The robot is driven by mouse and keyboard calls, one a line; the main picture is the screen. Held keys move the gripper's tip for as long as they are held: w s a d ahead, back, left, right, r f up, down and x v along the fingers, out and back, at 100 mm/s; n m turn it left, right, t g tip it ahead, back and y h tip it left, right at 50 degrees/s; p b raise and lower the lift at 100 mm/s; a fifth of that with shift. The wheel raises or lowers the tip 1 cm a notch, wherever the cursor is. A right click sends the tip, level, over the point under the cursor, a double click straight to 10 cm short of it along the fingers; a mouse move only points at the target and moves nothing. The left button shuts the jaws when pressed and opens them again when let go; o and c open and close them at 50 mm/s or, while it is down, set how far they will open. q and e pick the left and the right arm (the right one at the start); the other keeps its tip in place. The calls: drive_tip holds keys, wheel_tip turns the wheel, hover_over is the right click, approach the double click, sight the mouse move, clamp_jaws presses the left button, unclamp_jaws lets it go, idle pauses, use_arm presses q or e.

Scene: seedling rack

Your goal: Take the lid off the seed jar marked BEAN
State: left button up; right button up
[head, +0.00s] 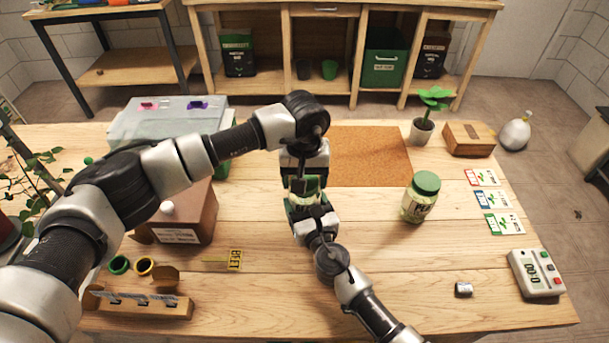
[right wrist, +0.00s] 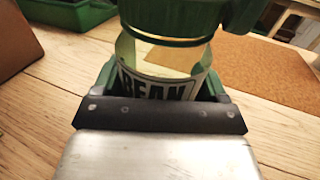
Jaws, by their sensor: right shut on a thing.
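The seed jar marked BEAN (right wrist: 155,85) stands upright between the green fingers of my right gripper (head: 306,208), which is shut on its body. In the head view only a pale strip of the jar (head: 304,187) shows between my two grippers. Its green lid (right wrist: 170,18) is at the top of the right wrist view, just above the glass; I cannot tell whether it is seated or slightly raised. My left gripper (head: 303,180) points down over the lid from above. A green finger of it is beside the lid in the right wrist view; its grip is unclear.
Another green-lidded jar (head: 420,198) stands to the right, near a cork mat (head: 370,155). A brown box (head: 185,215) stands left. A timer (head: 537,273), seed cards (head: 490,198) and a potted seedling (head: 422,128) are on the right. The front middle of the table is mostly clear.

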use_arm(q)
drive_tip(key=c, duration=0.6)
drive_tip(key=n, duration=0.6)
drive_tip(key=shift+n, duration=0.3)
drive_tip(key=n, duration=0.4)
drive_tip(key=shift+n, duration=0.3)
drive_tip(key=n, duration=0.6)
drive_tip(key=shift+n, duration=0.3)
drive_tip(key=n, duration=0.4)
drive_tip(key=shift+r+n, duration=0.1)
drive_tip(key=shift+n, duration=0.3)
drive_tip(key=n, duration=0.6)
drive_tip(key=shift+n, duration=0.3)
drive_tip(key=n, duration=1.4)
